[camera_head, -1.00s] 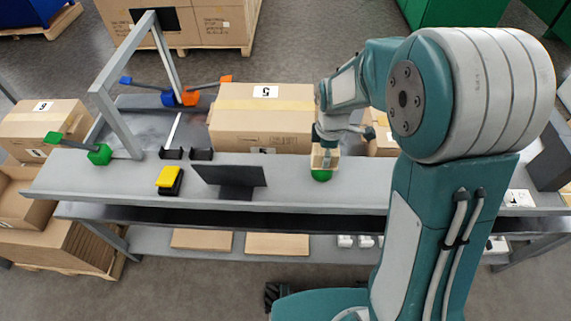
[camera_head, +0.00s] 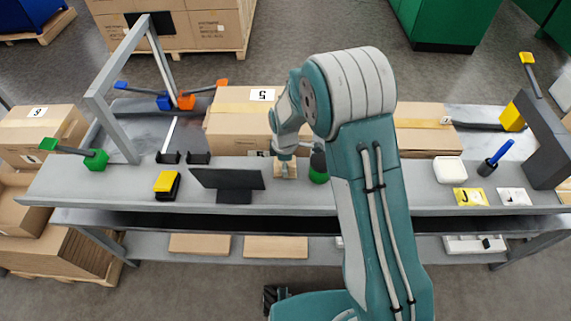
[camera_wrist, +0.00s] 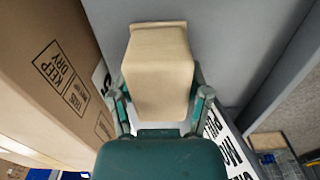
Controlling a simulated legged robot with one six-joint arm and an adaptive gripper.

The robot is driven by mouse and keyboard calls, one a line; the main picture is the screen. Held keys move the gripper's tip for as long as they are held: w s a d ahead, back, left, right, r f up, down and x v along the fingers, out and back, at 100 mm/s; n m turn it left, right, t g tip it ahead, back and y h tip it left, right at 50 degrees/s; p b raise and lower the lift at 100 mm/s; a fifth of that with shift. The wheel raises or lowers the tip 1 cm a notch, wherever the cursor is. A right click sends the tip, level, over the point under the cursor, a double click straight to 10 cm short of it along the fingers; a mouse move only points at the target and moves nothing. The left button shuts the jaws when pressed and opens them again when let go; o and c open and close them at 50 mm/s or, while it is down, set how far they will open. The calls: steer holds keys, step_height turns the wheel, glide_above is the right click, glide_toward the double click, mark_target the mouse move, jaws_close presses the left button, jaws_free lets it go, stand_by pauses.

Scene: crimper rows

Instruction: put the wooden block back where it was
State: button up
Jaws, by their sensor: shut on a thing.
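The pale wooden block (camera_wrist: 158,72) fills the space between the fingers in the wrist view. My gripper (camera_wrist: 160,103) is shut on it, a finger on each side. In the head view the block (camera_head: 286,170) hangs below my gripper (camera_head: 285,156), over the grey bench (camera_head: 355,199) in front of the cardboard box marked 5 (camera_head: 232,120). I cannot tell whether the block touches the bench top. A green object (camera_head: 318,171) stands just right of the block, partly hidden by my arm.
A black panel (camera_head: 228,180) stands left of the block, with a yellow-and-black item (camera_head: 167,184) beyond it. A grey frame (camera_head: 110,110) rises at the left. At the right are a white dish (camera_head: 449,170), a yellow card (camera_head: 468,198) and a blue-handled tool (camera_head: 497,158).

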steer(key=shift+a, duration=0.4)
steer(key=o, duration=1.1)
steer(key=shift+d, duration=0.5)
steer(key=shift+a+r, duration=0.3)
steer(key=shift+r, duration=0.15)
step_height(320, 180, up, 10)
steer(key=shift+d+r, duration=0.15)
steer(key=shift+r, duration=0.5)
